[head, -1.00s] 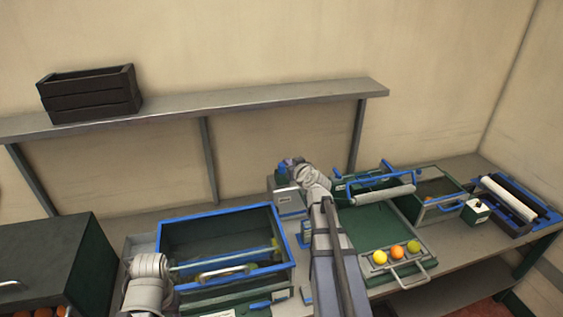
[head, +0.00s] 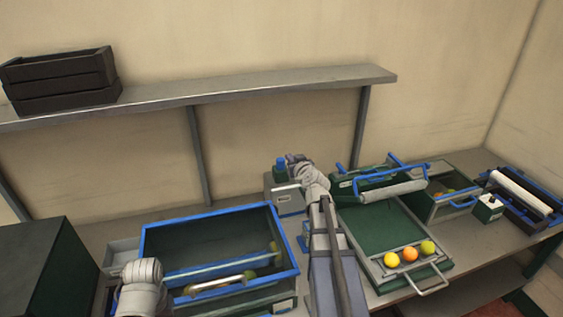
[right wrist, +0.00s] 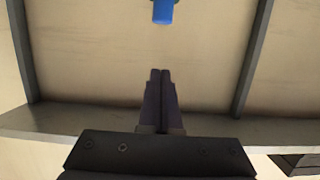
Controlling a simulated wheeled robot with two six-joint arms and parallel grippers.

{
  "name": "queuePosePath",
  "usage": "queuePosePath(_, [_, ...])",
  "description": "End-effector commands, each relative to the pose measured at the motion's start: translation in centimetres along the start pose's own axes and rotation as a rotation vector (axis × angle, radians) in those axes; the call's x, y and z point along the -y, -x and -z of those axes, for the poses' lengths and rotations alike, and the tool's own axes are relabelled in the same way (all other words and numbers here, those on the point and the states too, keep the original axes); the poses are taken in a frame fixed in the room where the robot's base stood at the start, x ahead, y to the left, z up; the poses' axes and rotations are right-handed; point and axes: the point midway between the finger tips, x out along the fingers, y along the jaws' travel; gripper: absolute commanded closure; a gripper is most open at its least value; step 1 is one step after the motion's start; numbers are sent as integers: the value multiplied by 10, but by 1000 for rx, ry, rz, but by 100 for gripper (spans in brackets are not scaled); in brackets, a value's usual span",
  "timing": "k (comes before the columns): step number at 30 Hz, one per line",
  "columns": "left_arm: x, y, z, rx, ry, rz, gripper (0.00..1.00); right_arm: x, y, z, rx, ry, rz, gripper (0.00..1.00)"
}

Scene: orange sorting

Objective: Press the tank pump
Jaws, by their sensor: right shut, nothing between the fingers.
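The tank pump is a grey box (head: 285,198) with a blue knob (head: 281,165) on top, standing at the back of the bench by the wall. The blue knob also shows at the top edge of the right wrist view (right wrist: 162,12). My right gripper (head: 292,159) is beside the knob, just to its right in the head view; whether they touch I cannot tell. In the right wrist view its dark fingers (right wrist: 160,75) are together and empty, with a visible gap in the picture to the knob. My left arm's wrist shows at lower left; its gripper cannot be made out.
A blue-rimmed tank (head: 210,216) stands left of my right arm. On the right are a green tray (head: 372,232) with several fruits at its front, a blue-handled bin (head: 440,208) and a roller unit (head: 520,200). A shelf (head: 230,87) with a dark crate (head: 62,90) runs above.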

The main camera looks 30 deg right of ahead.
Motion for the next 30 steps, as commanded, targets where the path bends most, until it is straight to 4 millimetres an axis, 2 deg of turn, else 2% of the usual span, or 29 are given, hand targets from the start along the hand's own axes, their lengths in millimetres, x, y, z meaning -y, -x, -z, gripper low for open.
queuePosePath(11, [0,0,0,0,0,0,50,0,-2,0,0,0,0,100])
queuePosePath(16, [0,-3,0,0,0,0,50,0,-13,0,0,0,1,100])
queuePosePath(23, [-1,-12,1,0,1,0,50,-1,-48,-1,1,0,1,100])
queuePosePath(30, [-2,-24,1,0,1,0,50,-1,-98,-1,0,1,1,100])
